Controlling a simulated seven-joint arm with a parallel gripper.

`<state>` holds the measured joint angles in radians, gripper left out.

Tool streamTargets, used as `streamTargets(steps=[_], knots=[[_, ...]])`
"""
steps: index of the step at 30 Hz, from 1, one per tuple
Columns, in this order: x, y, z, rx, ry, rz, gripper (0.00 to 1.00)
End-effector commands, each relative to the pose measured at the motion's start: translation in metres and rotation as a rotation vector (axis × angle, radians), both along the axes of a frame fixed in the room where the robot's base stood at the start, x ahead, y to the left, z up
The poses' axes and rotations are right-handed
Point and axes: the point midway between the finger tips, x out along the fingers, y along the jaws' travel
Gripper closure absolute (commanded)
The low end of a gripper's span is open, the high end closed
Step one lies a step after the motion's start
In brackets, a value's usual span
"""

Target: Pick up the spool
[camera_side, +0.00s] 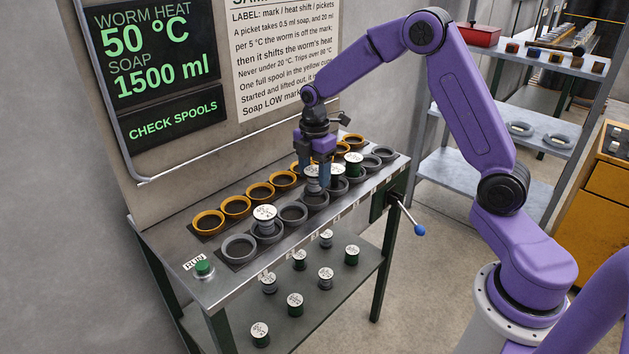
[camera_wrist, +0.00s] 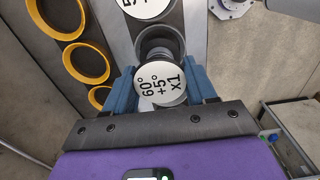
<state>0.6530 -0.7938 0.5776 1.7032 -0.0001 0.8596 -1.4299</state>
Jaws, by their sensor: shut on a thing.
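My gripper (camera_side: 316,182) is over the grey cup row on the metal bench, pointing down. Its blue fingers are shut on a grey spool (camera_side: 313,172) with a white top. In the wrist view the same spool (camera_wrist: 158,84) sits between the fingers, its label reading 60°, +5°, x1. It is at a grey cup; I cannot tell whether its base is clear of the cup. Another white-topped grey spool (camera_side: 265,213) stands in a grey cup nearer the bench's front left. A green spool (camera_side: 354,166) stands in a cup to the right of my gripper.
A row of yellow cups (camera_side: 208,222) runs along the back of the bench. A green button (camera_side: 203,268) is at the front left corner, and a blue-knobbed lever (camera_side: 419,230) sticks out at right. Several spools stand on the lower shelf (camera_side: 330,296). A display board (camera_side: 155,60) rises behind.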

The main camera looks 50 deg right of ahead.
Motion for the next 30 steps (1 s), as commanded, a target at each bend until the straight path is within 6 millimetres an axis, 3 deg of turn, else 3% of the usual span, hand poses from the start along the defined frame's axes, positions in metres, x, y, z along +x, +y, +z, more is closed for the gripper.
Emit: streamTargets(steps=[11,21,30], knots=[[-0.056,0.003,0.064,0.001,-0.003,0.0,0.78],[-0.115,0.006,0.088,0.0,-0.002,0.002,0.78],[-0.135,0.007,0.098,0.0,0.001,-0.002,0.78]])
